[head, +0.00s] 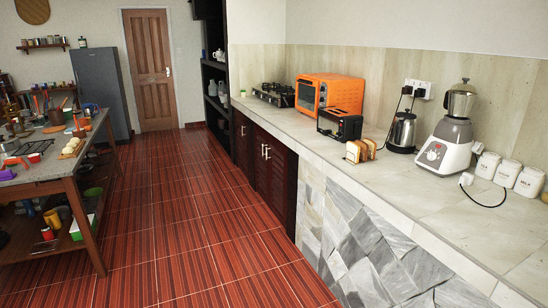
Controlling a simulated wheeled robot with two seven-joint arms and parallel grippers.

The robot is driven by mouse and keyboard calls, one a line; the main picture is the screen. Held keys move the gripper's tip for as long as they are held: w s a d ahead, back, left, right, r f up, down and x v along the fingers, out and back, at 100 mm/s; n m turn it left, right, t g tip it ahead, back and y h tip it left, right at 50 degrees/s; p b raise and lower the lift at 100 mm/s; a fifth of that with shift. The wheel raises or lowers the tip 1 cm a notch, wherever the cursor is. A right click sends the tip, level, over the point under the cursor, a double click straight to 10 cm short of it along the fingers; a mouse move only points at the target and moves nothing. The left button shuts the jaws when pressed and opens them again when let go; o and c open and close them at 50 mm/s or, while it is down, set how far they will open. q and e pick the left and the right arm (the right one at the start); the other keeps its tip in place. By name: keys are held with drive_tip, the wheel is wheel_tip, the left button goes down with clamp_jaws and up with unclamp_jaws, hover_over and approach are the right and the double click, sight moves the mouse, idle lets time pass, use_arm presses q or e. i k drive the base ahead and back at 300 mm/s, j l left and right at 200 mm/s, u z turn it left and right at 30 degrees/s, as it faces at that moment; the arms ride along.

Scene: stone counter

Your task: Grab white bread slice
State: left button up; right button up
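Several bread slices (355,152) with brown crusts and paler faces stand upright in a small group on the stone counter (418,195), near its front edge. They are small in the view, and I cannot tell which one is the white slice. Neither my left nor my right gripper is in view.
A black toaster (339,125) and orange oven (329,94) stand behind the bread. To the right are a kettle (402,132), blender (450,135) and white canisters (507,173). A cluttered table (42,171) is at left. The red floor (190,225) between is clear.

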sight(353, 147)
drive_tip(key=i+j, duration=0.1)
drive_tip(key=i, duration=2)
drive_tip(key=i+l+z, duration=0.05)
drive_tip(key=l, duration=0.05)
